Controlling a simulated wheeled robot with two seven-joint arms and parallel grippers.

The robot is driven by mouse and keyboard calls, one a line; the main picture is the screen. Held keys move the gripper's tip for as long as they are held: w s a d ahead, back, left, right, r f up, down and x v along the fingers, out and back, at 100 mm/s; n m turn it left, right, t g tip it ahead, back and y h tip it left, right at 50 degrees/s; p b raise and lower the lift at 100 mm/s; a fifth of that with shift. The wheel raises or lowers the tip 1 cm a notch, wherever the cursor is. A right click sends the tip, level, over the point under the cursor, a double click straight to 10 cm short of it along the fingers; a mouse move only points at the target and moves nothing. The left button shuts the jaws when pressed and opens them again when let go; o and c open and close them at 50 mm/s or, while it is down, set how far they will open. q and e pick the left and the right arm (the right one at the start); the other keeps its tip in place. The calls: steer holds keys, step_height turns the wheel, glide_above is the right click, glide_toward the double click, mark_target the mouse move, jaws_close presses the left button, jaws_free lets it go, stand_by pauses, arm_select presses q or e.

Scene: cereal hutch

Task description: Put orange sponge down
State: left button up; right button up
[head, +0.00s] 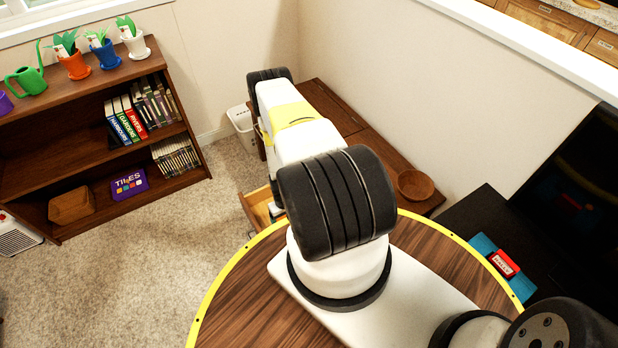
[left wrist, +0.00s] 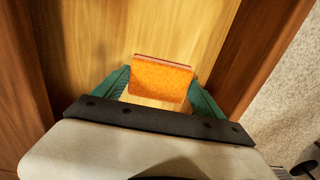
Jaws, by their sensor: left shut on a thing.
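The orange sponge (left wrist: 161,80) is a small orange block in the left wrist view. My left gripper (left wrist: 160,88) has teal fingers, one on each side of the sponge, and is shut on it. The sponge is over the light wooden bottom (left wrist: 150,30) of an open drawer, between its darker side walls. I cannot tell whether it touches the bottom. In the head view the open drawer (head: 253,207) pulls out from the brown cabinet, and my large white and black arm hides much of it. The sponge is hidden there. My right gripper is not in view.
A brown cabinet (head: 375,150) with a wooden bowl (head: 416,185) stands against the wall. A round yellow-rimmed table (head: 225,310) is in front. A bookshelf (head: 75,150) with plants stands left. A white bin (head: 242,124) is by the cabinet. Carpet (head: 160,225) is open between.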

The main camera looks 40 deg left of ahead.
arm_select(q)
steer(key=a, duration=0.1)
steer(key=w+a, duration=0.2)
steer(key=a, duration=0.1)
steer(key=shift+w+a+f, duration=0.1)
steer(key=shift+w+f, duration=0.05)
steer(key=shift+f, duration=0.1)
steer(key=shift+w+a+f, duration=0.1)
steer(key=shift+a+f, duration=0.05)
steer(key=shift+f, duration=1.6)
steer(key=shift+f, duration=0.15)
steer(key=o, duration=1.4)
step_height(320, 180, up, 12)
steer(key=shift+r, duration=0.2)
